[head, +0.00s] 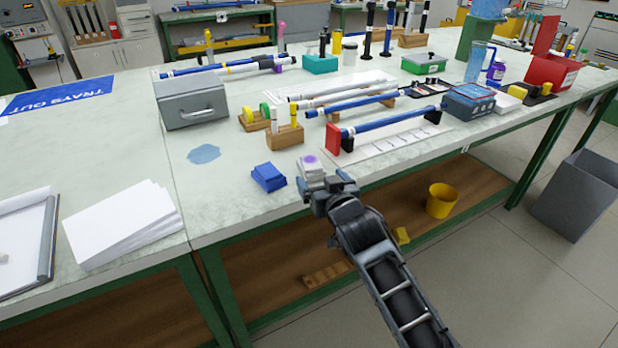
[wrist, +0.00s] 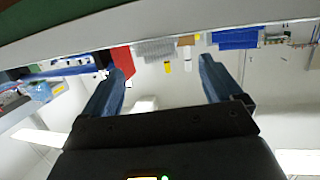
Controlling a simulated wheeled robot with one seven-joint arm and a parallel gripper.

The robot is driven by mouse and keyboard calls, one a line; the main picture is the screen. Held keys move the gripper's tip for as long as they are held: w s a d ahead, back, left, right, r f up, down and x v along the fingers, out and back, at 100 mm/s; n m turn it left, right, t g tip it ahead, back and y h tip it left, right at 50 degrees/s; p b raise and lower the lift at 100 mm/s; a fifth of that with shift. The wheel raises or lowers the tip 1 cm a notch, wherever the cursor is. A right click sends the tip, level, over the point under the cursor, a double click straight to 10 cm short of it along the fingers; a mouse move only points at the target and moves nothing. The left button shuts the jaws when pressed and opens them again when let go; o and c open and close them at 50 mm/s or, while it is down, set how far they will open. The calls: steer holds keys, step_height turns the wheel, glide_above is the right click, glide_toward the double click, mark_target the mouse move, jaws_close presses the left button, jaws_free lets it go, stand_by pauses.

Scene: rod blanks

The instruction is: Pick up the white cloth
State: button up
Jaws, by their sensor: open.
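The white cloth (head: 311,166) lies folded near the front edge of the workbench, with a purple spot on top. In the wrist view, which looks upside down, a pale greyish cloth edge (wrist: 156,49) shows beyond the fingers and looks like the same cloth. My gripper (head: 322,186) is at the bench edge, just in front of the cloth in the head view. Its two fingers (wrist: 163,78) are spread, with nothing held between them. Whether they touch the cloth cannot be told. A blue cloth stack (head: 268,177) lies just left of the white cloth; it also shows in the wrist view (wrist: 236,39).
A wooden block with yellow-topped vials (head: 285,136) stands behind the cloths. A red-ended stand with a blue rod (head: 385,124) lies to the right. A blue puddle-like patch (head: 204,154) is at the left. The bench between is mostly clear. A yellow bucket (head: 441,200) sits on the lower shelf.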

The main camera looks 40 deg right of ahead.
mark_target(315, 172)
steer(key=x, duration=0.7)
steer(key=shift+w+d+f+p, duration=0.15)
steer(key=shift+p, duration=0.2)
steer(key=c, duration=1.1)
